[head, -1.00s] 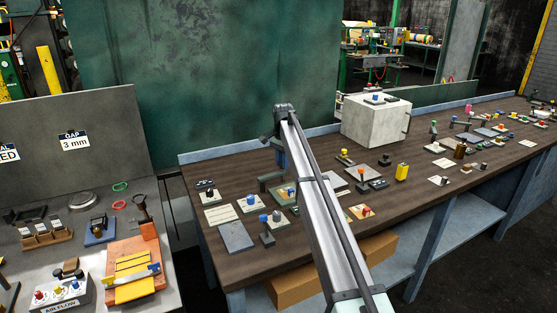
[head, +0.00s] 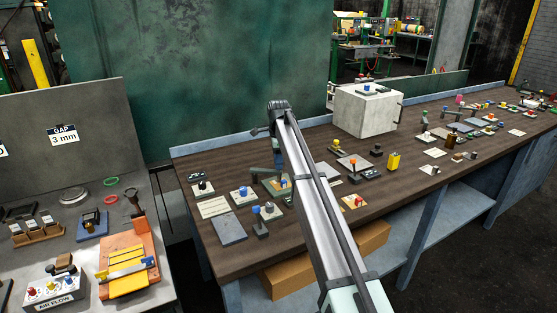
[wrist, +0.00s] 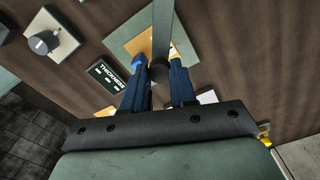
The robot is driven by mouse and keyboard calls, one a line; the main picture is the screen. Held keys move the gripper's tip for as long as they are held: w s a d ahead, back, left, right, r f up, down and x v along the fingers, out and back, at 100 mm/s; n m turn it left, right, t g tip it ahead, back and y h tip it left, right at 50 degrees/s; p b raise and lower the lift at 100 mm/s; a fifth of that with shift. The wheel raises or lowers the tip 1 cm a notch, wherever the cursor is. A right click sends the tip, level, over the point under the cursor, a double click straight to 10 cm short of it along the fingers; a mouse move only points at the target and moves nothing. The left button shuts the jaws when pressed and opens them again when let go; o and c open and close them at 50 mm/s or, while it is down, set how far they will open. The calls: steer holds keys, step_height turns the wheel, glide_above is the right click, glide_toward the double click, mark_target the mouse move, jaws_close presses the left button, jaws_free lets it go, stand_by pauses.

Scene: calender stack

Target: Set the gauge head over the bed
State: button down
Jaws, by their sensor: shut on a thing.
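In the wrist view, my gripper (wrist: 159,78) has its two blue fingers closed around a dark round knob (wrist: 158,72). A grey bar (wrist: 163,30) runs from beside the knob to the top edge; I take knob and bar for the gauge head. Under them is a grey-green plate (wrist: 124,41), apparently the bed, with a blue part and a pale part on it. A dark label reading THICKNESS (wrist: 108,76) lies beside it.
Small knobbed stations crowd the brown bench (head: 300,250). A dark post with a blue-grey knob (head: 260,225) stands in front of the plate, and a grey slab (head: 229,230) lies left of it. A concrete block (head: 365,112) stands behind at right.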

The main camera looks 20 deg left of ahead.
steer(key=shift+s, duration=0.15)
stand_by(0.3)
steer(key=c, duration=0.9)
jaws_free()
step_height(320, 180, up, 14)
